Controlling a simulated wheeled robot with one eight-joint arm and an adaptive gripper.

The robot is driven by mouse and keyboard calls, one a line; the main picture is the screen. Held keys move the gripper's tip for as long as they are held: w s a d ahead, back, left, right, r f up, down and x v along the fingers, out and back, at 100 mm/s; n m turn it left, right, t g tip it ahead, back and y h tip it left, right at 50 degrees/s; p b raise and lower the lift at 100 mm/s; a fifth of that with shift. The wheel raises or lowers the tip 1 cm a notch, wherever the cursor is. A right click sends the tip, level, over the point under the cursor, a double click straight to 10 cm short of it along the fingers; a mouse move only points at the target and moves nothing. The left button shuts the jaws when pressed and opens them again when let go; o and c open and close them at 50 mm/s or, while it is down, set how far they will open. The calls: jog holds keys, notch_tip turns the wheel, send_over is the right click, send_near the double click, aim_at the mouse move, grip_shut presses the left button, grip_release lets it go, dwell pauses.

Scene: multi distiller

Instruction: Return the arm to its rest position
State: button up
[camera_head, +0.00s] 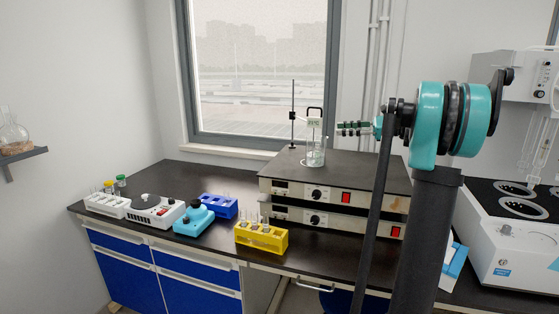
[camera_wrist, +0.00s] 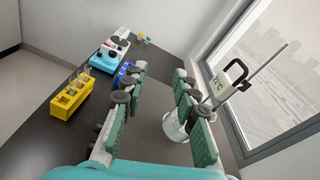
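My arm (camera_head: 455,120) reaches in from the right in the head view, with a teal joint and dark links. My gripper (camera_head: 352,128) is held level above the stacked hotplates, just right of the glass beaker (camera_head: 316,155). In the wrist view my gripper (camera_wrist: 159,75) has its two green-padded fingers spread apart, with nothing held between them. The beaker (camera_wrist: 174,126) shows partly behind the right finger. A thermometer unit (camera_head: 314,124) reading about 21°C stands at the beaker; it also shows in the wrist view (camera_wrist: 222,85).
The beaker stands on the upper hotplate (camera_head: 285,174); a thin stand rod (camera_head: 293,105) rises behind it. A yellow rack (camera_head: 262,238), blue rack (camera_head: 220,206), teal device (camera_head: 193,217) and white devices (camera_head: 155,208) sit left on the bench. A white bath unit (camera_head: 510,245) stands right.

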jog(key=s+a+f+n+g+h, duration=0.1)
jog(key=s+a+f+n+h, duration=0.35)
jog(key=s+f, duration=0.55)
jog(key=s+a+f+n+g+h, duration=0.1)
jog(key=s+a+f+n+h, duration=0.25)
jog(key=s+a+f, duration=0.65)
jog(key=s+d+f+n+h, duration=0.3)
jog(key=s+d+f+n, duration=0.2)
jog(key=s+f, duration=0.3)
jog(key=s+d+f+n+h, duration=0.4)
jog(key=s+f, duration=0.4)
jog(key=f, duration=0.3)
jog(key=shift+s+d+n+t+h, duration=0.15)
jog(key=shift+d+n+t+h, duration=0.2)
jog(key=shift+d+n, duration=0.35)
jog(key=shift+o, duration=0.4)
jog(key=shift+r, duration=0.1)
